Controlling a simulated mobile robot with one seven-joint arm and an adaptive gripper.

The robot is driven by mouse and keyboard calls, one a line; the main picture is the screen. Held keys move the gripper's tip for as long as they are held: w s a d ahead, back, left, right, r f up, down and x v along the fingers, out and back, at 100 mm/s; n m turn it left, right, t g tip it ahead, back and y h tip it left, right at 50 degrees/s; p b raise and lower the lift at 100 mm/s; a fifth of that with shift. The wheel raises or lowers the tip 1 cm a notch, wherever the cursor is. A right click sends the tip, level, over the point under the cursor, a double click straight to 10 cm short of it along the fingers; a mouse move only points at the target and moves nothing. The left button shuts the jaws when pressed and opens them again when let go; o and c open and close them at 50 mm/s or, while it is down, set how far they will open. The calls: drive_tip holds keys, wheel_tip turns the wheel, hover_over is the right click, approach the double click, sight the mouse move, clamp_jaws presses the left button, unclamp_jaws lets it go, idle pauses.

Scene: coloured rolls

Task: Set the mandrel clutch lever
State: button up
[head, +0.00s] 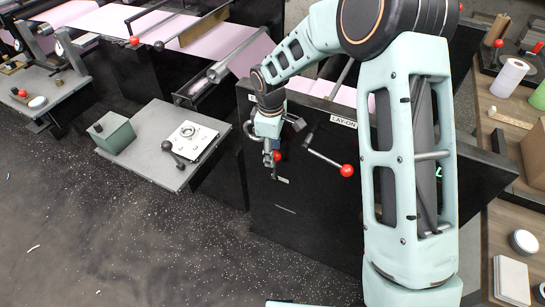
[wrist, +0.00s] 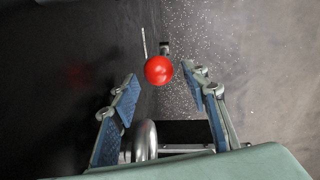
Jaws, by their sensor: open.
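A lever's red ball knob (head: 276,156) shows at the tip of my gripper (head: 270,150), in front of the black machine panel (head: 300,215). In the wrist view the red knob (wrist: 158,70) lies in line with the gap between my two blue-padded fingers (wrist: 162,78). The fingers are apart, with visible space on both sides of the knob. I cannot tell whether the knob is between the fingertips or just beyond them. Most of this lever's shaft is hidden. A small label (head: 282,180) below it is too small to read.
A second lever with a red knob (head: 346,170) sticks out right of my gripper, under the "LAY-ON" label (head: 342,119). A grey side table (head: 150,172) holds a green box (head: 112,132) and a white plate (head: 190,141).

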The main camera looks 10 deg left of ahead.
drive_tip(key=r, duration=0.8)
drive_tip(key=shift+s+r, duration=0.1)
drive_tip(key=shift+s, duration=0.25)
